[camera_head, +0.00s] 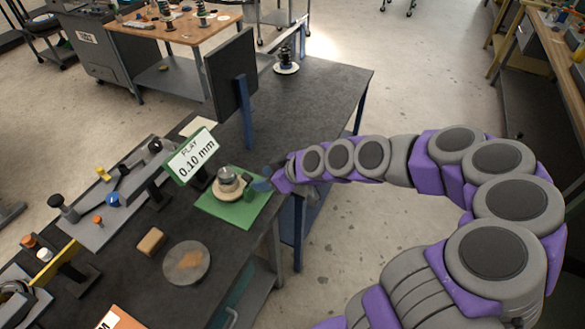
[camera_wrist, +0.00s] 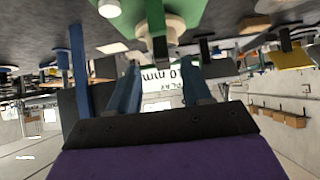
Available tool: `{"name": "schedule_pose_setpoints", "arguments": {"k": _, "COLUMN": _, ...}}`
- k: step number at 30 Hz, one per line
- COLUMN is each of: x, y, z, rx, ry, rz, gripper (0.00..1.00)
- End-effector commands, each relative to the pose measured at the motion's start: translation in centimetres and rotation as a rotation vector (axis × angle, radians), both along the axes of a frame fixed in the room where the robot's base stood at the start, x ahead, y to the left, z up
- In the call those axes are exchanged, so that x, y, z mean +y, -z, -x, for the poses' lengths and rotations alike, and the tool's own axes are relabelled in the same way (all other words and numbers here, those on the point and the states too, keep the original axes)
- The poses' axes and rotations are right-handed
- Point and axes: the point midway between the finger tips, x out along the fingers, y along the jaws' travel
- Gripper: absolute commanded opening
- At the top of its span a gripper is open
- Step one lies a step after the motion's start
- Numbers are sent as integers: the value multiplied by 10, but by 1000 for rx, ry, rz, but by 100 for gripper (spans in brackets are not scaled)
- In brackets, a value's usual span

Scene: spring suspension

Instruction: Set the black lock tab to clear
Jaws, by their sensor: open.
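A metal round device on a tan disc base (camera_head: 228,186) stands on a green mat (camera_head: 237,213) on the dark bench. The tan base also shows in the wrist view (camera_wrist: 174,27). My gripper (camera_head: 262,183) is at the device's right side, above the mat. In the wrist view my gripper (camera_wrist: 162,55) has its two blue fingers apart, with a narrow dark upright piece (camera_wrist: 157,30) showing between and beyond them. This piece may be the black lock tab, but I cannot tell for sure. I cannot see contact with it, and the tab's setting is not readable.
A display sign (camera_head: 192,156) reading "PLAY 0.10 mm" stands behind the device. A rail plate with knobs (camera_head: 100,205) is at the left. A tan block (camera_head: 151,241) and a round grey disc (camera_head: 187,262) lie in front. A dark upright panel (camera_head: 231,72) stands behind.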

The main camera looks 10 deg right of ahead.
Motion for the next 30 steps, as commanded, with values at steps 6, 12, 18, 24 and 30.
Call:
{"name": "schedule_pose_setpoints", "arguments": {"k": 6, "x": -29, "y": -31, "z": 21, "rx": -2, "ry": 4, "rz": -2, "gripper": 49}}
{"name": "schedule_pose_setpoints", "arguments": {"k": 12, "x": -51, "y": -53, "z": 39, "rx": -1, "ry": 1, "rz": -1, "gripper": 49}}
{"name": "schedule_pose_setpoints", "arguments": {"k": 18, "x": -64, "y": -65, "z": 49, "rx": 2, "ry": 0, "rz": 0, "gripper": 49}}
{"name": "schedule_pose_setpoints", "arguments": {"k": 24, "x": -67, "y": -67, "z": 51, "rx": 3, "ry": -2, "rz": 0, "gripper": 49}}
{"name": "schedule_pose_setpoints", "arguments": {"k": 30, "x": -67, "y": -67, "z": 51, "rx": 3, "ry": -2, "rz": -1, "gripper": 49}}
